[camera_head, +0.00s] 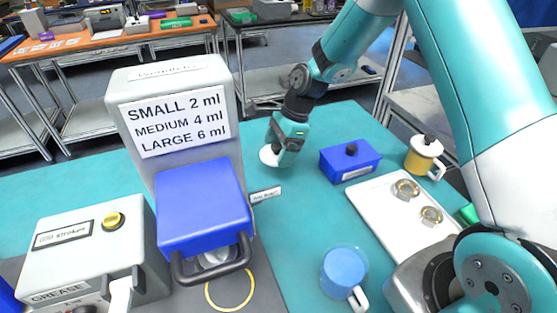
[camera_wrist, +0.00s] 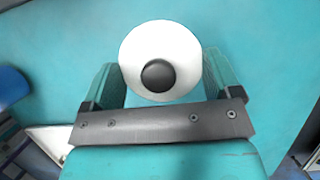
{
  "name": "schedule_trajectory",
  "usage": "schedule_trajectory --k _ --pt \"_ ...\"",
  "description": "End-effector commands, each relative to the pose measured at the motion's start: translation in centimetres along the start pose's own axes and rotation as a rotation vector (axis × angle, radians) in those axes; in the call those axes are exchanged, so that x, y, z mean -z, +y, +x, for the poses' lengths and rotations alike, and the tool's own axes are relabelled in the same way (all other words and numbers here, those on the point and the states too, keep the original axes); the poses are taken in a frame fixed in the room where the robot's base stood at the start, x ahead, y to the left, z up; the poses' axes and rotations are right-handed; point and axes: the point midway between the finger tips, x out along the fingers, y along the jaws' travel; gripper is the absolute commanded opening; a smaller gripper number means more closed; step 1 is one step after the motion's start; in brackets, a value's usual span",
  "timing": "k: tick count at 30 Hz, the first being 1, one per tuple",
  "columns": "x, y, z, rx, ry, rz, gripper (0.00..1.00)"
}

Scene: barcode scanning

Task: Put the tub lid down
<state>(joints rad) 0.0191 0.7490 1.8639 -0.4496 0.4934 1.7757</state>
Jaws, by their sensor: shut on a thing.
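My gripper (camera_wrist: 162,90) is shut on the tub lid (camera_wrist: 145,48), a round white disc with a black knob. In the wrist view the lid shows between the two fingers, over the teal mat. I cannot tell whether the lid touches the mat. No open tub is clearly identifiable.
A blue box with a black knob (camera_head: 350,160) stands right of my gripper. A white tray (camera_head: 385,215) holds metal rings. A yellow-and-white mug (camera_head: 424,157), a blue mug (camera_head: 344,272) and a grey machine with a blue block (camera_head: 203,208) stand around. The teal mat (camera_head: 320,125) behind is clear.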

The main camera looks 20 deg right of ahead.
Motion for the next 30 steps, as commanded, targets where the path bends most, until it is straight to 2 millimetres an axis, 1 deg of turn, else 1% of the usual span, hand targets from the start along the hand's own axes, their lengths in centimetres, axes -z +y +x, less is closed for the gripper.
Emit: schedule_trajectory --k 1,5,9,12,21,30 --pt "0.2 0.0 0.5 -0.002 0.000 0.000 0.61" --pt "0.5 0.0 1.5 -0.002 -0.001 -0.001 0.61" --pt "1.3 0.0 3.4 -0.004 0.000 0.000 0.61" --pt "1.7 0.0 4.4 -0.002 0.000 0.000 0.61" --pt "1.9 0.0 4.7 0.000 0.000 -0.002 0.61" --pt "2.2 -0.1 5.5 0.000 0.000 -0.002 0.61"
